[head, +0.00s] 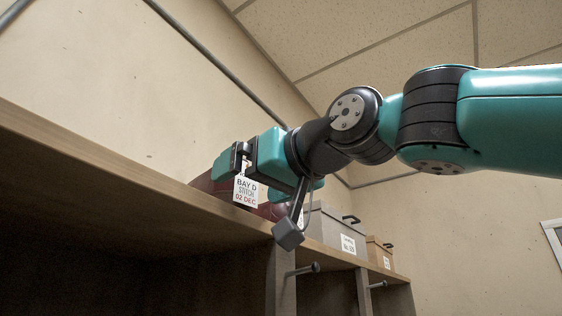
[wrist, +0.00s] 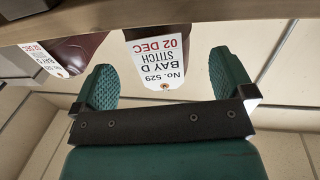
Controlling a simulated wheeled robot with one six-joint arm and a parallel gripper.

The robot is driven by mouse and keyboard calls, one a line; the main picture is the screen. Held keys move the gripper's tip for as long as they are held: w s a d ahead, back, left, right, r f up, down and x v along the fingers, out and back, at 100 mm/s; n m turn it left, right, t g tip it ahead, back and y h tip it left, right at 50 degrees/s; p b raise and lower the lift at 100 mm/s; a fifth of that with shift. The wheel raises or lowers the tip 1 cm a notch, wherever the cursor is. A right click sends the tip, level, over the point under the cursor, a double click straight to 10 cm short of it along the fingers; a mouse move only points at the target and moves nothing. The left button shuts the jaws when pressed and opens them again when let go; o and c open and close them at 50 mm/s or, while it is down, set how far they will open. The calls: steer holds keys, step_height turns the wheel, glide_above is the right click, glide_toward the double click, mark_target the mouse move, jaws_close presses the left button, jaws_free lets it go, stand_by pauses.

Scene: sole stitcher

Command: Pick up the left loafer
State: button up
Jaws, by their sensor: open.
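Two dark maroon loafers stand on a wooden shelf top. In the head view the left one (head: 203,184) is mostly hidden behind my gripper (head: 244,165), and the right one (head: 270,211) shows only in part. In the wrist view, which is upside down, the left loafer (wrist: 150,33) shows at the top centre with a white tag (wrist: 163,62) reading "No. 529 BAY D STITCH 02 DEC". The other loafer (wrist: 78,50) is to its left there. My gripper (wrist: 163,80) is open, its green fingers either side of the tag in the picture. Contact cannot be told.
The shelf edge (head: 130,181) runs along the front, with open compartments below. A grey labelled box (head: 329,232) and a smaller brown box (head: 377,252) stand further right on the shelf. A bare wall is behind. Pegs (head: 305,269) stick out below the shelf top.

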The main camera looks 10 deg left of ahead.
steer(key=shift+p+x, duration=0.65)
steer(key=shift+x, duration=1.15)
steer(key=shift+c, duration=0.5)
steer(key=shift+s, duration=0.1)
steer(key=c, duration=1.1)
